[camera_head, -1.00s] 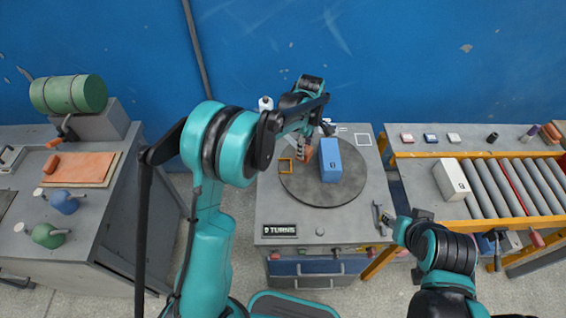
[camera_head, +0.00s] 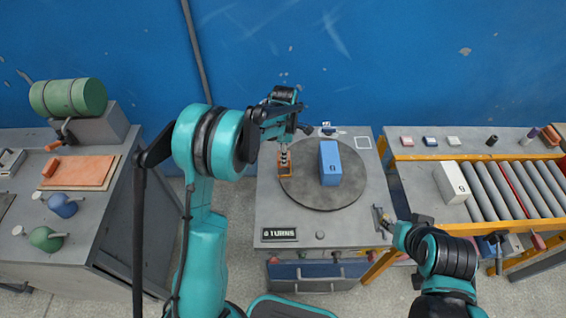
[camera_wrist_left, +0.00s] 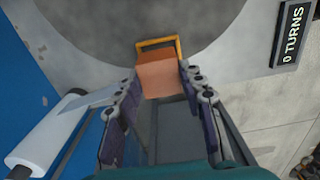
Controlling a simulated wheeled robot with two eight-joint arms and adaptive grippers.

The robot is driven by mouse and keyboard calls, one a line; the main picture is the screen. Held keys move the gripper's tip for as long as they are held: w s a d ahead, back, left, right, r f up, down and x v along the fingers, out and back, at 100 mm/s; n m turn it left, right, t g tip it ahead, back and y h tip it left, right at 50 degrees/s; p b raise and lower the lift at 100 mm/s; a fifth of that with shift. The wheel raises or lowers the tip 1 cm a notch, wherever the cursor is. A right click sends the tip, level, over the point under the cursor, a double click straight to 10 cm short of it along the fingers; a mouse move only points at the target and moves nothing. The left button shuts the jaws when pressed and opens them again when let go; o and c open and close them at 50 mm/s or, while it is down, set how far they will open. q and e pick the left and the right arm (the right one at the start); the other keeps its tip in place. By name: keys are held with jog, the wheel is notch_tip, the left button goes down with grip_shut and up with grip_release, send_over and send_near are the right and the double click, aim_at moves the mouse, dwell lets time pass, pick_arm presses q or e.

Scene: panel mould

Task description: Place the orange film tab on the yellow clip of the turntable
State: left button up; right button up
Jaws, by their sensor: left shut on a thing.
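The orange film tab (camera_wrist_left: 160,76) is between the two fingers of my left gripper (camera_wrist_left: 160,88) in the wrist view. The yellow clip (camera_wrist_left: 158,44) is a small open frame at the rim of the grey turntable (camera_wrist_left: 120,20). The tab's far edge overlaps the clip in this view; I cannot tell whether they touch. In the head view my left gripper (camera_head: 285,160) points down over the turntable's left edge (camera_head: 325,200), where it covers most of the clip. My right gripper (camera_head: 383,219) is by the table's right edge; its jaws are too small to judge.
A blue block (camera_head: 329,163) stands on the turntable, right of my left gripper. A sign (camera_head: 279,234) reads 0 TURNS. A white roll (camera_wrist_left: 48,138) lies beside the turntable. A roller conveyor (camera_head: 510,188) stands at right, a bench (camera_head: 110,215) at left.

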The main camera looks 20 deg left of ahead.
pick_arm(q)
jog(key=shift+a+f+b, duration=0.15)
jog(key=shift+f+b, duration=0.45)
jog(key=shift+f, duration=1.55)
jog(key=shift+s, duration=0.1)
jog(key=shift+f, duration=0.15)
jog(key=o, duration=1.2)
jog(key=shift+c, duration=0.2)
